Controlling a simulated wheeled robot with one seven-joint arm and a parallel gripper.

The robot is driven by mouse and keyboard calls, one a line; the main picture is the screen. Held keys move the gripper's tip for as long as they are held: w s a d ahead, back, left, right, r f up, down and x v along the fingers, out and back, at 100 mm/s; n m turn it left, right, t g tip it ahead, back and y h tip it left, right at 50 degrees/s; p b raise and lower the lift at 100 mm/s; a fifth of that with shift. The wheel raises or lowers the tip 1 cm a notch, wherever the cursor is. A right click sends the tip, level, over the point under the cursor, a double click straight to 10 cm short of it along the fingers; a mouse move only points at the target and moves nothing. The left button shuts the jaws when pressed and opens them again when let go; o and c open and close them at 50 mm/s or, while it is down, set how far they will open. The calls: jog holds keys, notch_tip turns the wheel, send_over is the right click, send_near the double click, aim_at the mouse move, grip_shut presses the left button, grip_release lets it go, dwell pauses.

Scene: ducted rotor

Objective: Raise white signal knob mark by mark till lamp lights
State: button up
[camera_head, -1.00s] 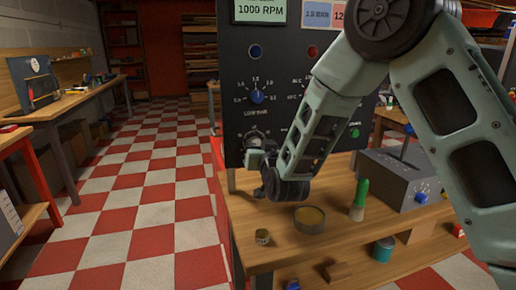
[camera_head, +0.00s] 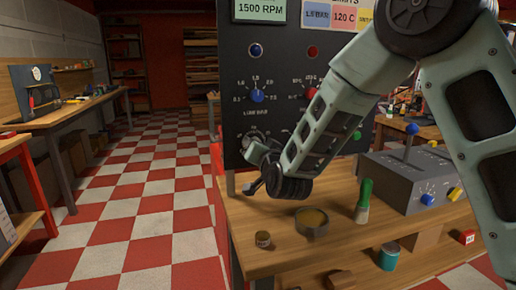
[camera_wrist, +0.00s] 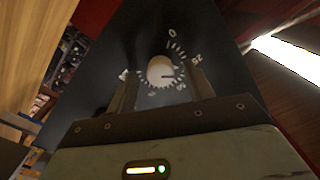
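The white knob (camera_wrist: 161,70) shows in the wrist view on a dark panel, inside a ring of white marks and numbers. A dark line on its face points roughly right; the exact mark is too small to tell. My gripper (camera_wrist: 163,82) has one finger on each side of the knob, with visible gaps, so it looks open. In the head view my gripper (camera_head: 258,172) is at the panel's lower left, partly covering the dial. A blue lamp (camera_head: 256,50) and a red lamp (camera_head: 313,52) sit high on the panel; I cannot tell whether either is lit.
The panel display (camera_head: 260,9) reads 1500 RPM. A blue knob (camera_head: 257,96) is above the dial. A grey lever box (camera_head: 400,185) is at the right.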

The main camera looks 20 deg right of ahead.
jog(key=s+b, duration=1.1)
jog(key=s, duration=0.6)
jog(key=shift+s+b, duration=0.2)
jog(key=shift+b, duration=0.15)
